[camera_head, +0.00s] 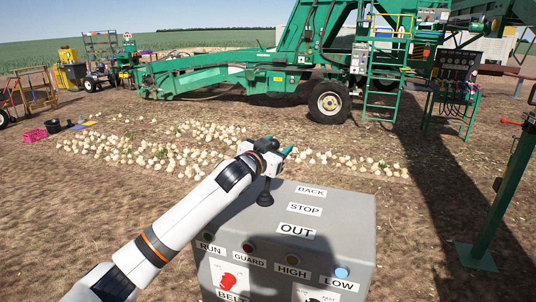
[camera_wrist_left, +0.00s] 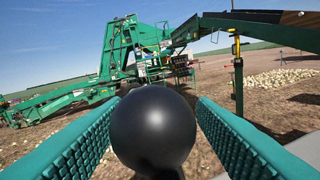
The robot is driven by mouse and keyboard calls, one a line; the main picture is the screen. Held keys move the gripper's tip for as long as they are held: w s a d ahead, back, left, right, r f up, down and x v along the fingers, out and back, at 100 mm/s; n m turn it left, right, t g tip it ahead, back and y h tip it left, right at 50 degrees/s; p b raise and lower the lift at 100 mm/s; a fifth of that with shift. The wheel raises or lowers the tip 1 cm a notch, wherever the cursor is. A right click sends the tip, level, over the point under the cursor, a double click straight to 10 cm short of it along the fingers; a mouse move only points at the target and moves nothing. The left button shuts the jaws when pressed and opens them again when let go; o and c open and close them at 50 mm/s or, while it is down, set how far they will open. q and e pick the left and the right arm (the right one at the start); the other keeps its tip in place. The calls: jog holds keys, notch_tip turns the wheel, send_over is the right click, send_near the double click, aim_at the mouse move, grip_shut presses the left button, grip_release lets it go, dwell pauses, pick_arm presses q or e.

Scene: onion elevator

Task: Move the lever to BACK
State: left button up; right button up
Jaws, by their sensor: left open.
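The lever (camera_head: 265,197) stands on top of the grey control box (camera_head: 345,215), left of the BACK label (camera_head: 312,191), STOP label (camera_head: 304,209) and OUT label (camera_head: 296,230). Its black boot and short shaft show in the head view; the top is hidden by my left gripper (camera_head: 279,148). In the left wrist view the lever's round black knob (camera_wrist_left: 152,128) sits between the two green ribbed fingers of the left gripper (camera_wrist_left: 155,110). The gripper is open, with a visible gap on the knob's right side. Which position the lever is in, I cannot tell exactly. My right gripper is not in view.
The box front carries RUN, GUARD, HIGH and LOW buttons, with a blue one (camera_head: 341,272) at right. A green post (camera_head: 500,195) stands to the right. Onions (camera_head: 150,155) lie on the soil behind the box, before the green elevator machine (camera_head: 240,72).

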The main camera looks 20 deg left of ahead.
pick_arm(q)
jog(key=b+v, duration=0.4)
jog(key=v, duration=0.7)
jog(key=shift+s, duration=0.35)
jog(key=shift+a+f, duration=0.1)
jog(key=shift+a, duration=0.05)
